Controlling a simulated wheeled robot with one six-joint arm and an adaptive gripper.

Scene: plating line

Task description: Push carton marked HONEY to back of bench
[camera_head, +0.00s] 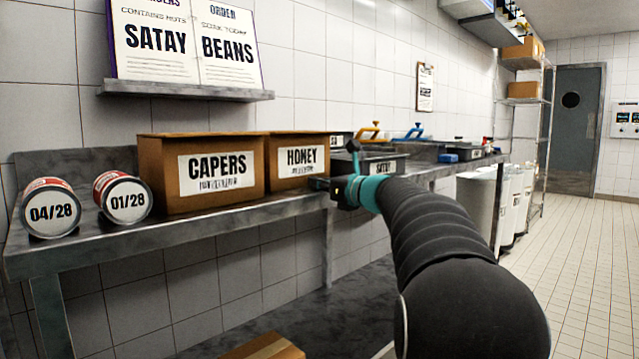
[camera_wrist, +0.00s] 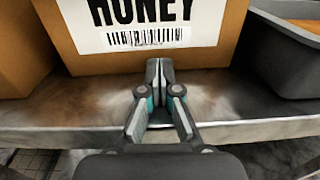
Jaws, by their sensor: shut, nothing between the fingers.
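The brown carton marked HONEY (camera_head: 290,178) stands upright on the steel bench (camera_head: 230,213), just right of the carton marked CAPERS (camera_head: 168,150). In the wrist view the HONEY carton (camera_wrist: 215,58) fills the upper middle, with its white label and barcode facing me. My gripper (camera_wrist: 159,66) is shut and empty. Its fingertips are at the lower front face of the carton, just below the barcode; I cannot tell whether they touch it. In the head view my gripper (camera_head: 320,184) is at the carton's lower right front, partly hidden by my arm.
Two cans (camera_head: 50,208) (camera_head: 122,198) lie at the bench's left end. A dark grey tub (camera_wrist: 285,55) stands close right of the HONEY carton. The CAPERS carton also shows in the wrist view (camera_wrist: 25,50). A shelf with an open book (camera_head: 185,45) hangs above.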

